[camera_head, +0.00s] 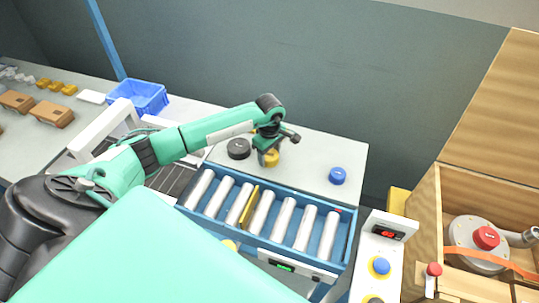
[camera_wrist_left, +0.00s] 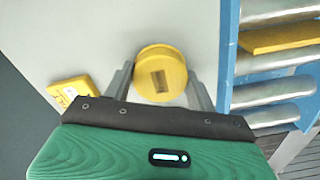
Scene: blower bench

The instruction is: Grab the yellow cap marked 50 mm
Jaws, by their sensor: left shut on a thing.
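A round yellow cap (camera_head: 272,158) stands on the light grey table behind the roller conveyor. In the left wrist view the yellow cap (camera_wrist_left: 160,65) shows a slot in its top, and its size marking cannot be read. My left gripper (camera_head: 267,152) is lowered over it from above. Its two fingers (camera_wrist_left: 160,82) lie on either side of the cap, and the gripper is shut on it. A black cap (camera_head: 238,148) lies to the left and a blue cap (camera_head: 337,176) to the right. My right gripper is not in view.
The blue-framed roller conveyor (camera_head: 346,238) runs close in front, with a yellow plate (camera_head: 249,206) between rollers. A yellow marked block (camera_wrist_left: 68,90) lies beside the gripper. A blue bin (camera_head: 140,95) stands left; a wooden crate (camera_head: 424,222) stands right. The table is clear around the blue cap.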

